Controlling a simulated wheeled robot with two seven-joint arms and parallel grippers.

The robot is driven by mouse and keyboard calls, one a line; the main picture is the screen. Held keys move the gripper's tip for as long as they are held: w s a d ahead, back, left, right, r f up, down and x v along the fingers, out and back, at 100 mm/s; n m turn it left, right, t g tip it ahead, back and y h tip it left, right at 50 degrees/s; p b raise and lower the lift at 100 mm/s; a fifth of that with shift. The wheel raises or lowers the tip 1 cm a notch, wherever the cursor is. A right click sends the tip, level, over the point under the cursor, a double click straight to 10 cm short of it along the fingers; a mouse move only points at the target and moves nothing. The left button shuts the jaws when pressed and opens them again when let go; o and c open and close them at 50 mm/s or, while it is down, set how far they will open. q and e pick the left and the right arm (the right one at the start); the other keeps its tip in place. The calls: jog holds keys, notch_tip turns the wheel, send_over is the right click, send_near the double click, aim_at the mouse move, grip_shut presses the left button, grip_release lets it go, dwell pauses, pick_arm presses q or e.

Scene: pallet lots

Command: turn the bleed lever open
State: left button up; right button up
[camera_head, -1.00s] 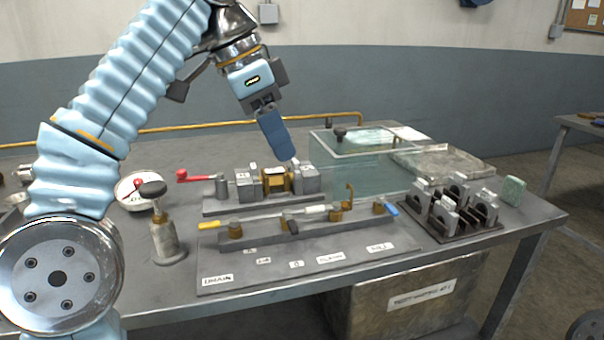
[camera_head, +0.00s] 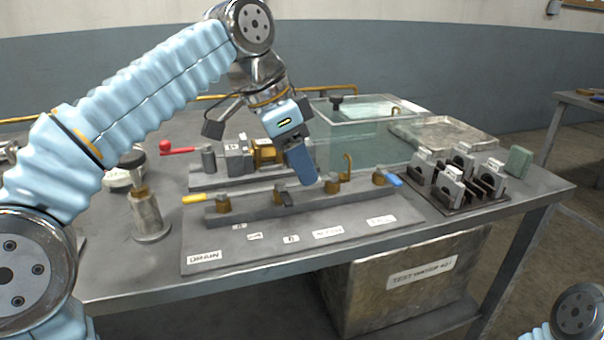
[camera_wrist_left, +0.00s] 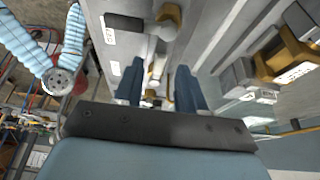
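A bench manifold rail (camera_head: 258,207) carries several brass valves with coloured lever handles. A yellow handle (camera_head: 196,198) is at its left end and a blue handle (camera_head: 394,180) at its right. I cannot read which label names the bleed lever. My left gripper (camera_head: 308,182) is low over the middle of the rail, fingers pointing down. In the left wrist view its blue fingers (camera_wrist_left: 160,92) are apart, with a white lever handle (camera_wrist_left: 157,62) between them; contact cannot be told. That handle is hidden by the gripper in the head view. My right gripper is out of view.
A clear tank (camera_head: 370,135) is behind. A rack of grey blocks (camera_head: 456,180) sits to the right.

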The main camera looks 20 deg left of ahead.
pick_arm(q)
jog(key=shift+w+d+f, duration=0.1)
jog(key=shift+d+f, duration=0.1)
jog(key=shift+f, duration=0.25)
jog(key=shift+c, duration=0.2)
grip_shut()
